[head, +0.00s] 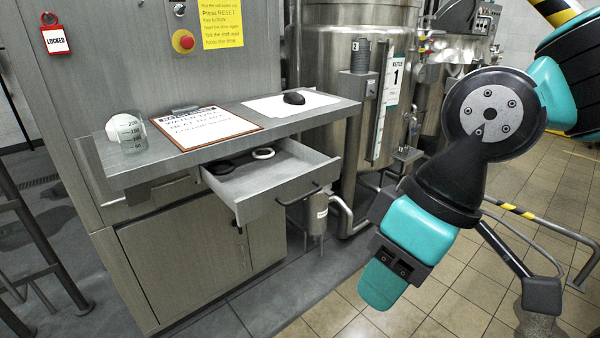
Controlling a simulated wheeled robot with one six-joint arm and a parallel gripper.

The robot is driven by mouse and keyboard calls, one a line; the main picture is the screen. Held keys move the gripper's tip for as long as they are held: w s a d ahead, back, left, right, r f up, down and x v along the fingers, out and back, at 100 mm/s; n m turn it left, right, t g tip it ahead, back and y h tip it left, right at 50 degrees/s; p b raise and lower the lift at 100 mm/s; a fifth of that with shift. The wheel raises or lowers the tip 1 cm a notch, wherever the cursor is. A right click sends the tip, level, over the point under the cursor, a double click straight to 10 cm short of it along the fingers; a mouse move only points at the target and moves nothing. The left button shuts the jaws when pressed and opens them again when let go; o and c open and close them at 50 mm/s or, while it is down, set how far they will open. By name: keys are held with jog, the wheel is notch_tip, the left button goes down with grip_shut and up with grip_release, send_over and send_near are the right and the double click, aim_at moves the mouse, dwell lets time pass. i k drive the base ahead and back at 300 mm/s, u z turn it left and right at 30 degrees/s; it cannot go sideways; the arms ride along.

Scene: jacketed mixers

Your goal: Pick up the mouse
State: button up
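A small black mouse (294,98) lies on a white sheet (268,109) near the back right of the grey metal shelf (345,106). My gripper (382,285) hangs in front and to the right of the shelf, lower in the picture and well apart from the mouse. It points downward. Its fingers overlap from this angle, so I cannot tell whether it is open or shut. Nothing is seen held in it.
A steel kettle (335,60) stands behind.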

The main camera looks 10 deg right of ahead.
aim_at(298, 99)
jog(key=k, duration=0.6)
jog(key=z, duration=0.7)
jog(key=i, duration=1.45)
jog(key=u, duration=0.75)
jog(key=i, duration=0.7)
jog(key=u, duration=0.8)
